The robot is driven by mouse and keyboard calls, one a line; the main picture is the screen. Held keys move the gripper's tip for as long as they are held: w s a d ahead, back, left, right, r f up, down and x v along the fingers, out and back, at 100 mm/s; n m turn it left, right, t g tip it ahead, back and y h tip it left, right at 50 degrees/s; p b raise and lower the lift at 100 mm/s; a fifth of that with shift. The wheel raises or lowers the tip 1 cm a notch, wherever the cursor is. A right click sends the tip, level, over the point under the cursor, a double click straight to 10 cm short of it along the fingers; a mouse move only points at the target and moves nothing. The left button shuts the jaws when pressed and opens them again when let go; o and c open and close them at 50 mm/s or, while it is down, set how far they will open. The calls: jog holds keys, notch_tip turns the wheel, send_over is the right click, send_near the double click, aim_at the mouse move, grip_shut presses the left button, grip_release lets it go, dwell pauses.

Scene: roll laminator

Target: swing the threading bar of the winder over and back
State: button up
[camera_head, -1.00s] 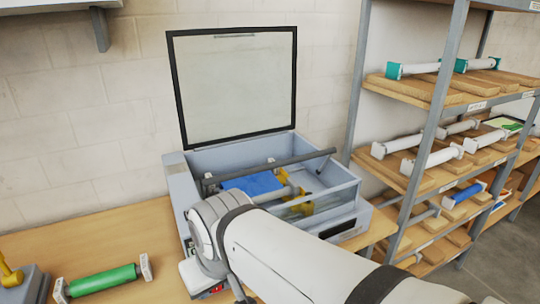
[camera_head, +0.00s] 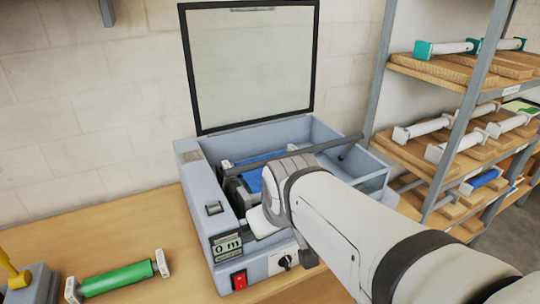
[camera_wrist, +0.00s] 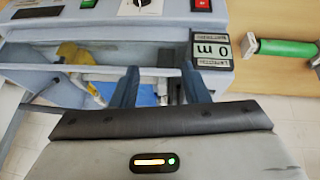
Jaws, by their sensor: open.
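The laminator (camera_head: 205,220) stands on the bench with its framed clear lid (camera_head: 250,70) raised. A dark bar (camera_head: 330,146), which looks like the threading bar, lies across the open top from left to right. Below it is blue film (camera_head: 250,180). My gripper (camera_wrist: 160,70) is open in the wrist view, fingers reaching into the machine's opening with the blue film (camera_wrist: 115,92) beyond them. I see nothing held between the fingers. In the head view my wrist hides the fingers and the middle of the winder. Yellow parts (camera_wrist: 75,54) show left of the fingers.
The front panel carries a display (camera_head: 228,246), a red switch (camera_head: 239,280) and a knob (camera_head: 285,261). A green roll (camera_head: 117,279) lies on the bench at left. A shelf rack (camera_head: 455,110) with several rolls stands close at right.

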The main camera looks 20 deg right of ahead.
aim_at(281, 155)
jog(key=w+d+n+t+h+b, duration=0.4)
jog(key=w+d+n+t+b, duration=0.15)
jog(key=w+d, duration=0.7)
jog(key=w+n+t+y, duration=0.1)
jog(key=w+n+y, duration=0.1)
jog(key=w+n, duration=0.2)
jog(key=w+f+n+t+y+b, duration=0.1)
jog(key=w+n+t+y, duration=0.1)
jog(key=w+n, duration=0.2)
jog(key=w+d+f+n+t+y+b, duration=0.1)
jog(key=w+n+t, duration=0.1)
jog(key=w+n, duration=0.2)
jog(key=shift+w+y, duration=0.25)
jog(key=shift+y, duration=0.15)
jog(key=shift+c, duration=0.3)
grip_shut()
